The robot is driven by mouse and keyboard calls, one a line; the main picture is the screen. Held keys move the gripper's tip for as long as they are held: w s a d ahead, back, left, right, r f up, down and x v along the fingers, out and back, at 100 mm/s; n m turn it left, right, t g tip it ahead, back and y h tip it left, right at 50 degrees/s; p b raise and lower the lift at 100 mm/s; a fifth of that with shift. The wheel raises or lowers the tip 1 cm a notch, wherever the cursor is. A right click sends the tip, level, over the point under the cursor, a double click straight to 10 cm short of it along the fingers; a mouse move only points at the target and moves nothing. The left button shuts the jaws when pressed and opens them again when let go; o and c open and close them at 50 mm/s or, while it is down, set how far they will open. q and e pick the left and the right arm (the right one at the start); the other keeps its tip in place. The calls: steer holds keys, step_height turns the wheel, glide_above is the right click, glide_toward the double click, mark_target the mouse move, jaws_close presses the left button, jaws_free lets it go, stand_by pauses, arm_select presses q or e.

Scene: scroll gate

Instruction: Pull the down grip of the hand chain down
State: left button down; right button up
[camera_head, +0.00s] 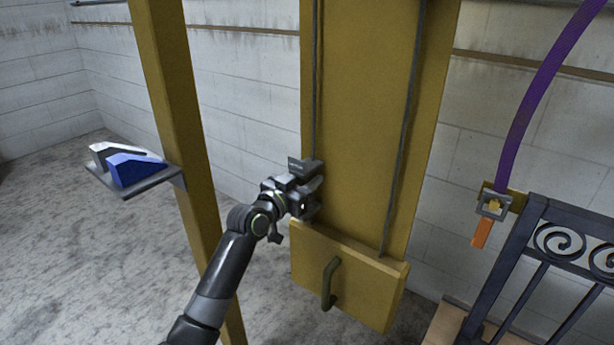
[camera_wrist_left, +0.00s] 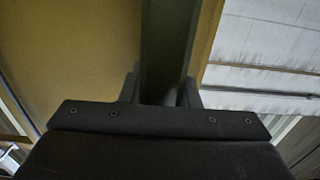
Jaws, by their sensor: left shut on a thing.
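The hand chain hangs in two dark strands in front of a yellow panel in the head view. The left strand (camera_head: 316,80) runs down to my left gripper (camera_head: 308,182), and the right strand (camera_head: 409,110) hangs free to the yellow box below. My left gripper is shut on a dark upright grip on the left strand; my gripper hides most of it. In the left wrist view the dark grip (camera_wrist_left: 167,45) stands between the two fingers (camera_wrist_left: 162,90). I cannot read any label that marks it as the down grip. My right gripper is not in view.
A yellow box (camera_head: 372,290) with a green handle (camera_head: 328,284) sits below my gripper. A yellow post (camera_head: 172,80) with a small shelf of blue and white blocks (camera_head: 133,170) stands left. A purple strap (camera_head: 545,75) and black railing (camera_head: 560,235) are at right.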

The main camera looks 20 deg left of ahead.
arm_select(q)
steer(key=shift+f+b, duration=0.3)
steer(key=shift+f, duration=0.65)
steer(key=c, duration=1.4)
jaws_free()
steer(key=o, duration=0.3)
steer(key=shift+r, duration=0.2)
steer(key=v, duration=1.7)
steer(key=shift+s+r+p, duration=0.1)
steer(key=shift+s+p, duration=0.1)
steer(key=shift+p, duration=0.2)
